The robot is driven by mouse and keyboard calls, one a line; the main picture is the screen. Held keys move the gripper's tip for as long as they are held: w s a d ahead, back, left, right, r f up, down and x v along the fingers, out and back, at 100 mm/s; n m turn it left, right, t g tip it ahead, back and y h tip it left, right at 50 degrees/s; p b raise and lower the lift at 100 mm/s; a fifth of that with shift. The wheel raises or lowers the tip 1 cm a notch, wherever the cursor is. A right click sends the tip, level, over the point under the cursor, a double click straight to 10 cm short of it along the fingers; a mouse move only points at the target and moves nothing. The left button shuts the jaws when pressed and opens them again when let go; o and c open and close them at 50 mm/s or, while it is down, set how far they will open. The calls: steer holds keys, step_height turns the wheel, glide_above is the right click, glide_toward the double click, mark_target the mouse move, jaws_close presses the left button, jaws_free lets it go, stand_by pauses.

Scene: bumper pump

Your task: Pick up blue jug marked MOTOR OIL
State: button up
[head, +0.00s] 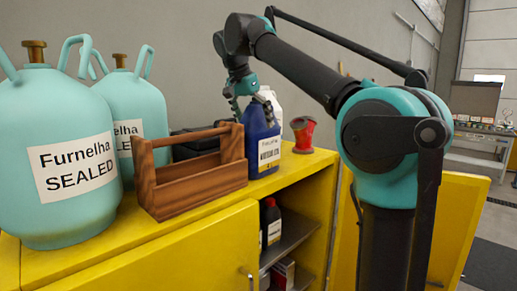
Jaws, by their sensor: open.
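The blue jug (262,138) stands upright on top of the yellow cabinet, right of a wooden tool caddy. It has a white label with small dark text, too small to read surely. My gripper (240,101) is open at the upper left of the jug, close to its top. The gripper's fingers overlap the jug's upper part in the picture, and I cannot tell whether they touch it. The jug's handle is mostly hidden.
The wooden caddy (197,177) stands close left of the jug. A red spool-like item (303,134) is to the right, a white bottle (271,101) behind. Large teal tanks (62,115) fill the left. The yellow cabinet (150,262) has an open shelf with bottles below.

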steer(key=x, duration=0.3)
steer(key=shift+w+f, duration=0.1)
steer(key=shift+w, duration=0.05)
steer(key=c, duration=1.8)
steer(key=shift+c, duration=0.2)
